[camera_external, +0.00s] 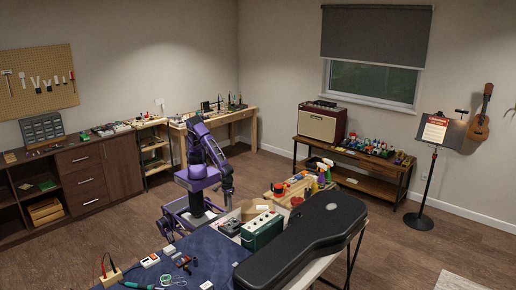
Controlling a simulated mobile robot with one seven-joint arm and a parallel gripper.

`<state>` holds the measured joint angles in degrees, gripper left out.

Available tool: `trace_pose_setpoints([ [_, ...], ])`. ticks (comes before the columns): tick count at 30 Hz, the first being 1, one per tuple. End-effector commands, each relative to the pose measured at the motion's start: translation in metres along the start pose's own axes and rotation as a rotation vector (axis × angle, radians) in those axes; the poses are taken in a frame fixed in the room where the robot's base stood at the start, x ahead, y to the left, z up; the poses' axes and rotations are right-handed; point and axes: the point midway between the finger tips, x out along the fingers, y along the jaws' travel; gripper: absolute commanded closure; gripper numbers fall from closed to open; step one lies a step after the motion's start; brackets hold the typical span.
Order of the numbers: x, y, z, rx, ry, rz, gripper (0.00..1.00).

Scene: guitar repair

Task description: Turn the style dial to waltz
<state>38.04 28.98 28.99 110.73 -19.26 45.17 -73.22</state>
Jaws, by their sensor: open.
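I cannot make out a style dial or any waltz marking at this size. My gripper (228,203) hangs pointing down at the end of my purple arm, just behind the dark device and apart from the green box as far as I can tell. It is open, and I see nothing in it.
A black guitar case (305,240) fills the right of the near table. A blue mat (205,255) with small tools covers the left. Spray bottles (325,171) and a wooden tray stand behind. An amplifier (322,122) and pedals are on the far bench.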

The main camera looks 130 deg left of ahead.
Motion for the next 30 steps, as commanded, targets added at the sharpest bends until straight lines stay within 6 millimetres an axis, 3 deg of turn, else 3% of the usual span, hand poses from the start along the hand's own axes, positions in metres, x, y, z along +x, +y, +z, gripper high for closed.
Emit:
trace_pose_setpoints([
  [1,0.015,-0.001,-0.001,-0.003,0.001,-0.004,0.48],
  [6,0.052,-0.001,-0.001,-0.002,0.001,-0.003,0.48],
  [15,0.106,0.0,0.0,-0.002,-0.001,-0.001,0.48],
  [21,0.12,0.0,-0.001,-0.001,0.0,0.001,0.48],
  [30,0.121,0.001,0.0,-0.001,-0.001,0.002,0.48],
])
